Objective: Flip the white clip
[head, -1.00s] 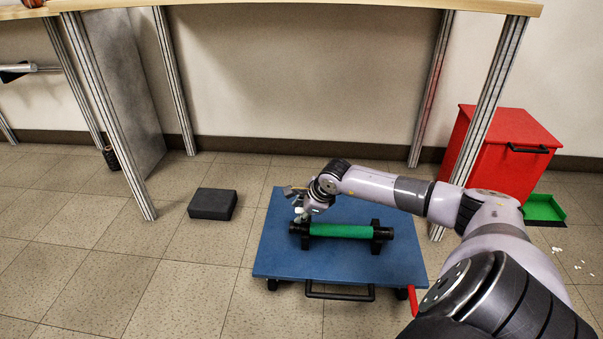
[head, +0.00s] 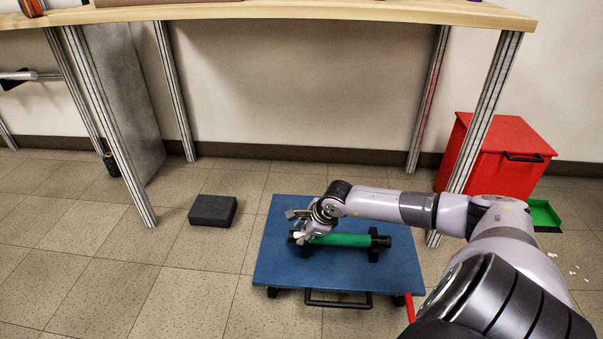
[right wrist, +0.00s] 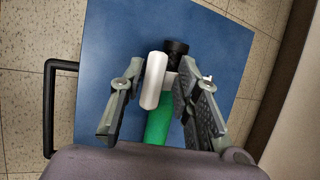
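The white clip (right wrist: 153,82) sits at the black end of the green roll (right wrist: 160,122) in the right wrist view, its white tab upright in that picture. In the head view a small white bit of the clip (head: 300,239) shows under my right gripper (head: 301,227). The green roll (head: 342,240) lies on black supports on the blue cart (head: 279,270). In the wrist view my right gripper (right wrist: 161,72) is open, one finger on each side of the clip. A gap shows beside the left finger; whether the right finger touches is unclear. My left gripper is not in view.
The cart has a black handle (head: 338,303) at its front. A dark block (head: 213,211) lies on the floor to the left. A red bin (head: 495,160) and a green tray (head: 543,214) stand to the right. A wooden table (head: 300,12) stands behind.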

